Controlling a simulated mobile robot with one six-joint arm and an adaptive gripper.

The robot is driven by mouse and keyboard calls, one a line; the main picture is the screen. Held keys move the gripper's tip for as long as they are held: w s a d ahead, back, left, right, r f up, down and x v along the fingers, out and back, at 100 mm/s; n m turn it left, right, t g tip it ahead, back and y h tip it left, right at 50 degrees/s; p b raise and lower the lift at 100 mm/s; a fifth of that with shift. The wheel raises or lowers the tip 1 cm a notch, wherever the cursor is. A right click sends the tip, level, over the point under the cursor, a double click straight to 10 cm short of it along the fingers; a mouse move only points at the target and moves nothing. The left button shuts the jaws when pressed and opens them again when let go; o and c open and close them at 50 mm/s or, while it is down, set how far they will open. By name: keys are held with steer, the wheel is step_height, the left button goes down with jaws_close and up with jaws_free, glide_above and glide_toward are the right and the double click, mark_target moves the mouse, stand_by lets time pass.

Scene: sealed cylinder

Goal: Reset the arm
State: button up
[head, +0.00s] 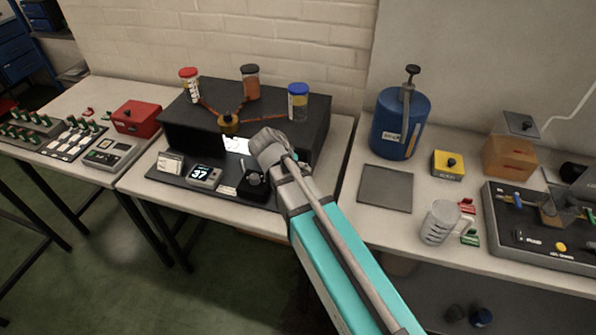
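My arm (345,265), with a teal link, reaches from the lower right of the head view toward the black apparatus on the middle table. Its grey end (268,150) is in front of that apparatus, near a small black knob device (252,183). The fingers of my gripper cannot be made out, so I cannot tell whether it is open, shut or holding anything. The arm hides part of the apparatus front and the table edge.
The black apparatus (185,120) carries red-, black- and blue-capped jars. A display reading 37 (204,176) stands in front. To the right are a blue cylinder (390,135), a grey plate (385,188), a yellow button box (447,165) and a measuring jug (438,223).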

steer(key=shift+s+d, duration=0.1)
steer(key=shift+d, duration=0.1)
stand_by(0.5)
steer(key=s+d+f+n+g+y, duration=0.1)
steer(key=s+d, duration=0.2)
steer(key=d, duration=0.1)
steer(key=s+d+f+g+y, duration=0.1)
steer(key=s+d+y, duration=0.1)
steer(key=d, duration=0.3)
steer(key=s+d+f+n+g+y, duration=0.1)
steer(key=s+d+g, duration=0.1)
steer(key=s+d, duration=0.2)
steer(key=shift+s+d+n+y, duration=0.3)
steer(key=shift+d, duration=0.05)
steer(key=shift+s+d+y, duration=0.3)
steer(key=shift+s, duration=0.05)
stand_by(0.5)
